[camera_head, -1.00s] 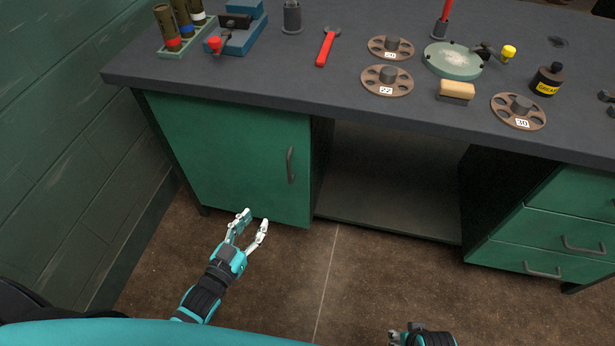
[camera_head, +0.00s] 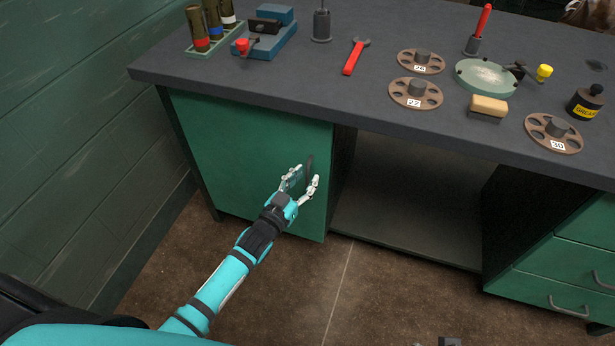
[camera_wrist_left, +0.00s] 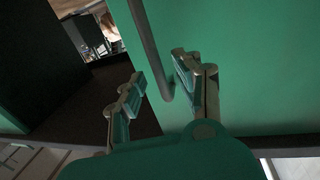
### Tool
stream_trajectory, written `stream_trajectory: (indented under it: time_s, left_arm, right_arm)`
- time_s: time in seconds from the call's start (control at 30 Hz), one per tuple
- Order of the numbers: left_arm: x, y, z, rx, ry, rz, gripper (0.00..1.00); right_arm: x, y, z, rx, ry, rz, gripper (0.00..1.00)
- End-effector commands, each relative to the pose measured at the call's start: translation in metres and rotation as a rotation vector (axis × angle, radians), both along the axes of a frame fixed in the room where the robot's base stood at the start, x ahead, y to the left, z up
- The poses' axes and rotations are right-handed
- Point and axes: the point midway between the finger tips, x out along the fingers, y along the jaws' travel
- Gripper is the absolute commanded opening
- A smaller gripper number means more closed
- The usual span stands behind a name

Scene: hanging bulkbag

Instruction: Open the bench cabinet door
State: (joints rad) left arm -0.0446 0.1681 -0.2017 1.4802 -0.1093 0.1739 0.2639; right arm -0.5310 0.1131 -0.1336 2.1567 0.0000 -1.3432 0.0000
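The green bench cabinet door (camera_head: 235,160) is shut, under the left part of the bench. Its dark upright bar handle (camera_head: 310,165) is near the door's right edge, partly hidden by my fingers. My left gripper (camera_head: 303,178) is open in front of the handle. In the left wrist view the handle (camera_wrist_left: 147,45) runs down between the two spread fingers of the left gripper (camera_wrist_left: 157,88), with gaps on both sides. A small part of what looks like my right gripper (camera_head: 450,342) shows at the bottom edge; its fingers are mostly out of frame.
The dark benchtop (camera_head: 300,75) holds a red wrench (camera_head: 356,56), several discs, a grease bottle (camera_head: 585,102) and other tools. An open bay (camera_head: 410,200) lies right of the door, then green drawers (camera_head: 560,280). A green wall (camera_head: 70,130) stands at left. The floor before the door is clear.

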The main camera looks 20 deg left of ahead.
Motion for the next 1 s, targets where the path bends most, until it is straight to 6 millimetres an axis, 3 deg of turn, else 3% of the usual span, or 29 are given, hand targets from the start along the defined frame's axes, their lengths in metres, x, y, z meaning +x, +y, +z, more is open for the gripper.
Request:
stream_trajectory:
  time_s: [0.2,0.47,0.73,1.0]
  left_arm:
    - [0.016,-0.004,-0.001,0.001,0.001,0.000,0.34]
    - [0.017,-0.004,0.000,0.001,0.001,0.000,0.34]
    - [0.017,-0.004,0.000,0.001,0.001,0.000,0.02]
    - [0.017,-0.004,0.000,0.001,0.001,0.000,0.00]
  right_arm:
    - [-0.001,0.000,0.011,0.000,-0.005,-0.001,0.40]
    - [-0.002,-0.001,0.013,0.000,-0.005,-0.001,0.40]
    - [-0.002,-0.001,0.013,-0.001,-0.005,-0.001,0.40]
    - [-0.002,-0.001,0.012,0.000,-0.005,-0.002,0.40]
